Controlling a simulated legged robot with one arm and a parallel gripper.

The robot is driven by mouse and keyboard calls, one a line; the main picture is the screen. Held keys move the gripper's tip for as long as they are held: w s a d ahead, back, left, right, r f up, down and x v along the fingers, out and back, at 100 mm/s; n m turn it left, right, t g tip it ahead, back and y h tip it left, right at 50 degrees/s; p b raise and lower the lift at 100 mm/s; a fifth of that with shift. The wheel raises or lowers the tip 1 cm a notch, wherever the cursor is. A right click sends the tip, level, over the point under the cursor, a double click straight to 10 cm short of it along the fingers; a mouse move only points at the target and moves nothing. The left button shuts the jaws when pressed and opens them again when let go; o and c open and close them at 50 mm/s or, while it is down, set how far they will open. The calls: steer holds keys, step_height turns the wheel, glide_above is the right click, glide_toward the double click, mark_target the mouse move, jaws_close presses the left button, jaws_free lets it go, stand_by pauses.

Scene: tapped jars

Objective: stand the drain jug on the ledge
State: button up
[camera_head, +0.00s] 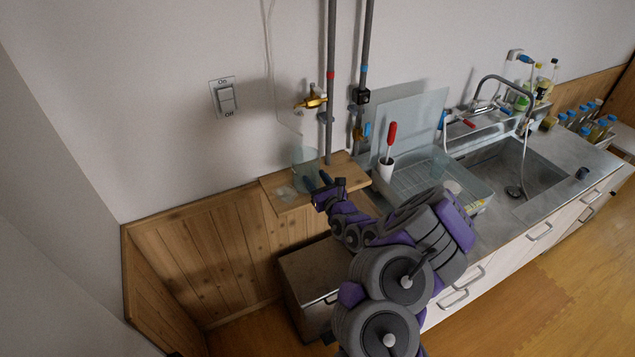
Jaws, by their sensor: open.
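A clear, pale glass vessel, which looks like the drain jug (304,160), stands upright on the wooden ledge (277,204) below the brass tap (311,102). My gripper (318,181) is open at the jug's near right side, low over the ledge. Its fingers overlap the jug in the picture, and I cannot tell whether they touch it. The jug's lower part is partly hidden by the fingers. A small flat translucent patch (286,193) shows on the ledge left of the gripper.
Vertical pipes (331,60) with valves run down the wall behind the ledge. To the right are a white cup (386,170) holding a red-handled tool, a dish rack (425,178) and a sink (515,165). A metal box (310,275) stands below. The ledge's left front is mostly bare.

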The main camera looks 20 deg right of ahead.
steer(key=shift+s+d, duration=0.15)
steer(key=shift+s, duration=0.25)
steer(key=s+p, duration=0.3)
steer(key=s, duration=1.3)
steer(key=shift+s+d, duration=0.25)
steer(key=shift+f, duration=0.1)
